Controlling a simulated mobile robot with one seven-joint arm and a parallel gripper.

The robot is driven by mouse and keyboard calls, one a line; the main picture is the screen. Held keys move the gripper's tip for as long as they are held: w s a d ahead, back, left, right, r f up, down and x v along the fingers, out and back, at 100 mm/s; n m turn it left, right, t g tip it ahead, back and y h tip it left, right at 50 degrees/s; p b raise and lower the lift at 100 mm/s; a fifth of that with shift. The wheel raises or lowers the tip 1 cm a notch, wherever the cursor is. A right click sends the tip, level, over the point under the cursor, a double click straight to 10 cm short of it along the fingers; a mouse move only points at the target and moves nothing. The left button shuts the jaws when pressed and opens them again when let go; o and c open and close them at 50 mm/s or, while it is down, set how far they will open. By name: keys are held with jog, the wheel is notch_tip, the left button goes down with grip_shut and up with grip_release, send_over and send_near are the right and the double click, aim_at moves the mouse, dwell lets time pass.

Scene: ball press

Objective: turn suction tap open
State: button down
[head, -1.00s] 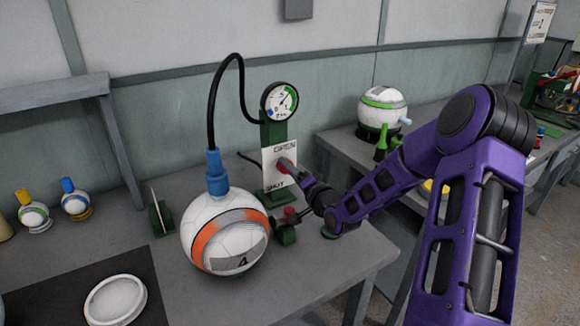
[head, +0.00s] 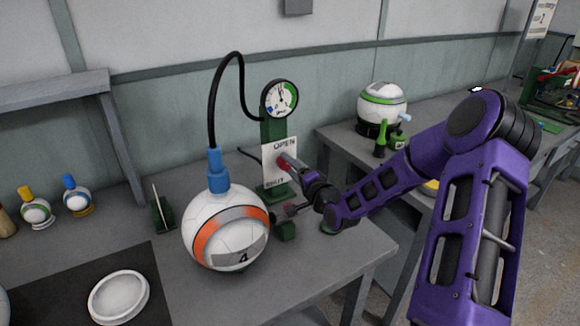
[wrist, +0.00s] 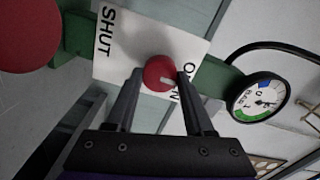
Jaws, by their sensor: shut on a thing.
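The suction tap's red round knob (wrist: 159,72) sits on a white panel (wrist: 108,68) lettered SHUT and OPEN. In the wrist view its white mark points toward the OPEN lettering. My gripper (wrist: 159,80) is shut on the knob, one finger on each side. In the head view my gripper (head: 292,163) reaches the panel from the right and covers part of the knob (head: 283,161). A round gauge (head: 280,99) tops the green post above the panel. A black hose runs from there to the blue fitting (head: 217,172) on the ball (head: 226,228), marked 4.
A green block with a small valve (head: 286,230) stands between the ball and my arm. A white ring-shaped dish (head: 118,298) lies on a dark mat at front left. Another ball device (head: 382,105) stands on the right bench.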

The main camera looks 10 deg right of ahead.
jog(key=shift+c, duration=1.4)
grip_release()
jog(key=v, duration=1.7)
jog(key=shift+s+d+p, duration=0.15)
jog(key=shift+s+p, duration=0.05)
jog(key=shift+p, duration=0.2)
